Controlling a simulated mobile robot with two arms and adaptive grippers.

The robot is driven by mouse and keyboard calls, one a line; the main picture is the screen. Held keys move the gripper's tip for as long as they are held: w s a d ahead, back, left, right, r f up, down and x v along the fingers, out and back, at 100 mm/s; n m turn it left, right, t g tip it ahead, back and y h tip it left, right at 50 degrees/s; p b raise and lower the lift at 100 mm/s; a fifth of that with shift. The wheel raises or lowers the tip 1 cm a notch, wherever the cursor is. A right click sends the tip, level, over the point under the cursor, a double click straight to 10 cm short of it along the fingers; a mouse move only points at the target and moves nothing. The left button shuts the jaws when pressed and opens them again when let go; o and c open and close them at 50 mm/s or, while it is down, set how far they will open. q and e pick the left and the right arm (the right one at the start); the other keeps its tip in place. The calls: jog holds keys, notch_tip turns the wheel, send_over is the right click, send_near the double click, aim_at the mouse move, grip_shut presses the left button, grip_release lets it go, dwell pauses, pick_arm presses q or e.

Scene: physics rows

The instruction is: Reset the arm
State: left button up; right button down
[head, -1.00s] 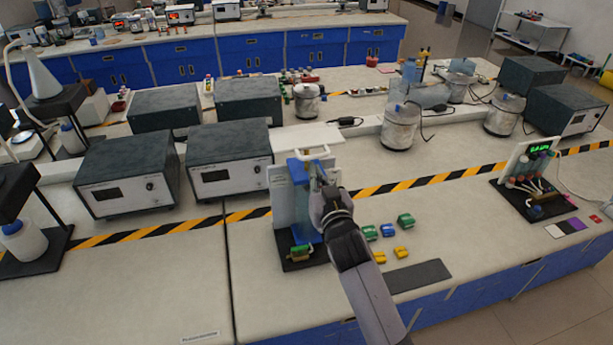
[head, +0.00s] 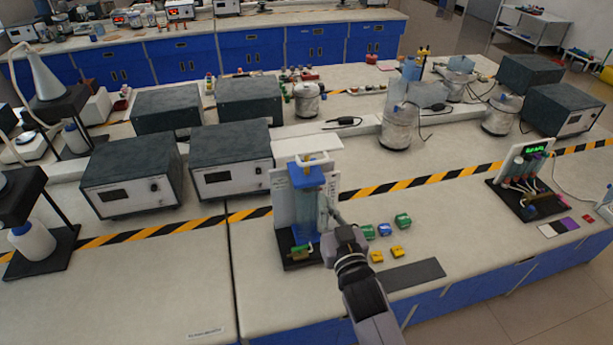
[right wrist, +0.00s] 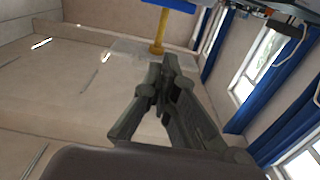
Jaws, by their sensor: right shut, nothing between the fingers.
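My right gripper (head: 335,212) is in the lower middle of the head view, at the right side of a stand with a white back panel (head: 283,207), a blue-topped clear part (head: 308,177) and a black base (head: 300,262). The gripper partly covers the stand's right side, and I cannot tell whether it touches it. In the right wrist view the gripper fingers (right wrist: 160,85) are together with nothing held. A blue and yellow part (right wrist: 157,45) shows beyond them. My left gripper is not in view.
Green, blue and yellow blocks (head: 385,229) and a dark mat (head: 412,274) lie right of the gripper. A device with wires and a green display (head: 527,180) stands at the right. Grey boxes (head: 130,178) stand at left.

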jog(key=shift+w+f, duration=0.1)
jog(key=s+d+f+m+g+h, duration=0.2)
jog(key=s+d+f+g+h, duration=0.3)
jog(key=s+d+f, duration=0.55)
jog(key=s+d+f+g, duration=0.2)
jog(key=s+d+g, duration=0.2)
jog(key=s, duration=0.7)
jog(key=s+d+f+g, duration=0.1)
jog(key=s+d+g, duration=0.4)
jog(key=s, duration=0.5)
notch_tip(320, 180, down, 36)
jog(key=s+g+b, duration=0.1)
jog(key=s+b, duration=0.1)
jog(key=b, duration=0.6)
jog(key=s+d+f+b, duration=0.1)
jog(key=s+f+b, duration=0.1)
jog(key=s+f, duration=0.6)
jog(key=s+d+f+g+b, duration=0.1)
jog(key=s+f+b, duration=0.2)
jog(key=s+f, duration=0.5)
notch_tip(320, 180, down, 4)
jog(key=shift+d+f+n+h, duration=0.1)
jog(key=shift+d+n+h, duration=0.2)
jog(key=shift+d+n, duration=0.1)
